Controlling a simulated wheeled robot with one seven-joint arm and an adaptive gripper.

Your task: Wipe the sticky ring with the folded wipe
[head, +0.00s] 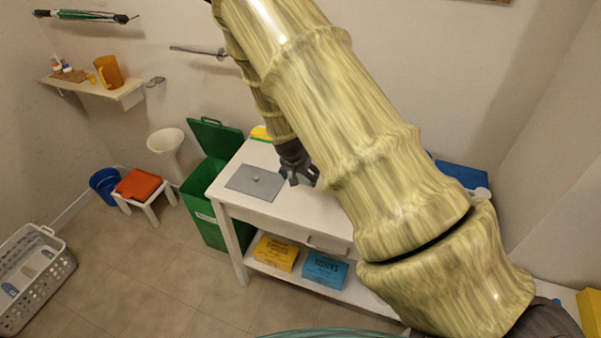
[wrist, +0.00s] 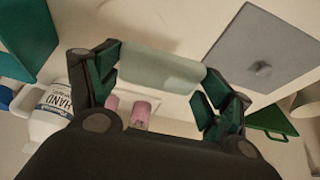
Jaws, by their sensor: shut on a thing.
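My gripper (head: 300,180) is above the white table (head: 290,215), just right of a grey sheet (head: 250,188) in the head view. In the wrist view my gripper (wrist: 163,68) is shut on the pale green folded wipe (wrist: 160,66), which spans between its fingers. The wipe is held clear of the tabletop, as far as I can tell. The grey sheet also shows in the wrist view (wrist: 247,35), up and right of the wipe, with a small grey knob (wrist: 260,68) on it. I cannot make out a sticky ring in either view.
A white bottle lettered HAND (wrist: 50,118) and pink cylinders (wrist: 141,113) show near the fingers. A green bin (head: 203,218) with raised lid stands left of the table. A yellow box (head: 277,252) and a blue box (head: 324,269) sit on its lower shelf.

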